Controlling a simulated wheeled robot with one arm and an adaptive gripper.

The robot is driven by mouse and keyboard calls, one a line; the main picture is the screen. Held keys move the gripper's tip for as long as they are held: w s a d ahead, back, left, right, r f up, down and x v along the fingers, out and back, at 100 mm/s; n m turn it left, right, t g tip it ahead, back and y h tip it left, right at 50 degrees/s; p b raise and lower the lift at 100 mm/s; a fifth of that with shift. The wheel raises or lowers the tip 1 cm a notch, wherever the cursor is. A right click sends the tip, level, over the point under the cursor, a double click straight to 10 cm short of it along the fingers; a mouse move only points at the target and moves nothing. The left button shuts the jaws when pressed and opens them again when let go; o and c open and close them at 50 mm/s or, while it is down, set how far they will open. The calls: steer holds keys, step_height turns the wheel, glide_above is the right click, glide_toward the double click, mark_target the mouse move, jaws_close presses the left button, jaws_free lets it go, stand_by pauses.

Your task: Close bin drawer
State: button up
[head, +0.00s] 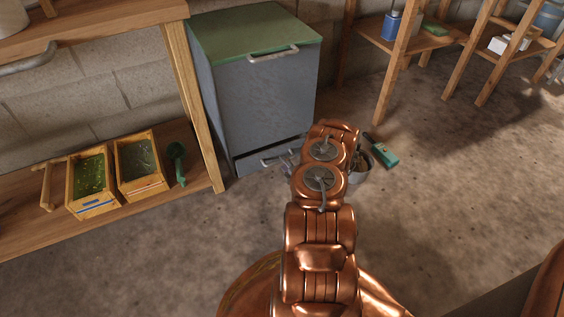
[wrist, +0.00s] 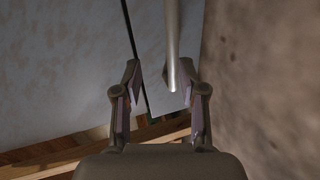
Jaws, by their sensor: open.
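The grey bin (head: 262,100) stands against the block wall in the head view, with a green lid (head: 245,32) on top. Its drawer (head: 252,160) is at the bottom, with a dark gap above its front, so it looks slightly out. In the wrist view my gripper (wrist: 160,75) is open. The drawer's pale handle bar (wrist: 172,40) reaches down between the fingers, nearer the right one; I cannot tell whether they touch. A dark gap line (wrist: 134,40) runs beside it on the grey bin face. In the head view my copper arm hides much of the drawer's right side and the gripper.
A wooden bench with a low shelf (head: 30,235) stands left of the bin, holding two wooden boxes and a green scoop (head: 176,160). A bucket (head: 360,168) and a green brush (head: 384,154) are right of my arm. Floor at right is clear.

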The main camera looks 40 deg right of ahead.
steer(key=shift+t, duration=0.4)
steer(key=shift+w+d+f+b, duration=0.5)
steer(key=shift+w+f+b, duration=0.05)
steer(key=shift+w+b, duration=0.2)
steer(key=shift+w+d+f+b, duration=0.5)
steer(key=shift+w+b, duration=0.2)
steer(key=shift+w, duration=0.1)
steer(key=shift+w+d+f+b, duration=0.5)
steer(key=shift+w+f+b, duration=0.05)
steer(key=shift+w+b, duration=0.2)
steer(key=shift+c, duration=0.3)
jaws_close()
